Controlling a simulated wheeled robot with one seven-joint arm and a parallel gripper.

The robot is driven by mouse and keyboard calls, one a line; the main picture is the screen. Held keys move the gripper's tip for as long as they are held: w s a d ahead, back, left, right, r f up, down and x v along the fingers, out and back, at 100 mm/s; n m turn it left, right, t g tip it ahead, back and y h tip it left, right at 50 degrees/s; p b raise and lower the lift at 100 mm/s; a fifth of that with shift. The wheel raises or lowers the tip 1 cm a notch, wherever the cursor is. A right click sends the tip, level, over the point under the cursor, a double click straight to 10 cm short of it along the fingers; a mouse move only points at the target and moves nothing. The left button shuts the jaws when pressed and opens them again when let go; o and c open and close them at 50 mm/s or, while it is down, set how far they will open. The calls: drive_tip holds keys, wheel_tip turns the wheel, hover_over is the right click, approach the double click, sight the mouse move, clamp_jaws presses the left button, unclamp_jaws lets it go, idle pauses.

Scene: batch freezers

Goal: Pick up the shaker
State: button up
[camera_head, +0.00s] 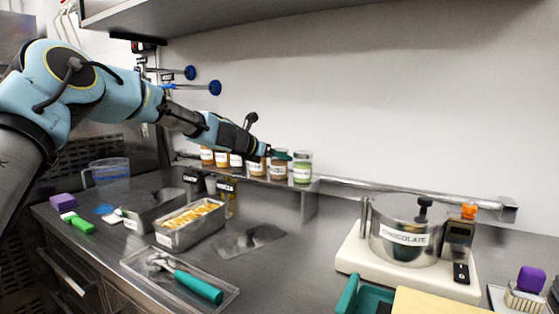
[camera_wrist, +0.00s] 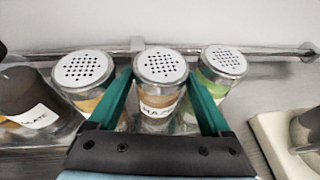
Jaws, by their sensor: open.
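Several shakers with perforated metal lids and white labels stand in a row on a narrow ledge at the back wall. In the wrist view, the middle shaker (camera_wrist: 160,68), its label partly readable as "HAZ", stands between the green fingers of my open gripper (camera_wrist: 158,82). One finger is on each side; I cannot tell whether either touches it. Another shaker (camera_wrist: 84,70) stands to the left and a green-filled one (camera_wrist: 222,62) to the right. In the head view, my gripper (camera_head: 279,154) is over the right part of the row, beside the green-filled shaker (camera_head: 302,170).
A metal rail (camera_head: 420,196) runs along the wall behind. A lidded pot marked chocolate (camera_head: 405,222) stands on a white base at right. Metal pans (camera_head: 170,240) and a tray with a green-handled scoop (camera_head: 195,285) occupy the counter. An overhead shelf (camera_head: 250,14) hangs above.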

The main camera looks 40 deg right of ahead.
sight(279, 149)
drive_tip(key=shift+x, duration=0.8)
drive_tip(key=shift+c, duration=0.2)
drive_tip(key=c, duration=1)
drive_tip(key=shift+r, duration=0.15)
drive_tip(key=shift+r+p, duration=0.5)
drive_tip(key=shift+r, duration=1.05)
drive_tip(key=shift+w+a, duration=0.1)
drive_tip(key=shift+a, duration=0.15)
drive_tip(key=a+b, duration=0.2)
drive_tip(key=a, duration=0.3)
drive_tip(key=s+a+b, duration=0.1)
drive_tip(key=a+b, duration=0.2)
drive_tip(key=a, duration=0.3)
drive_tip(key=a+b, duration=0.3)
drive_tip(key=a, duration=0.3)
drive_tip(key=shift+s+a+r, duration=0.1)
drive_tip(key=shift+s+a, duration=0.15)
drive_tip(key=shift+s, duration=0.1)
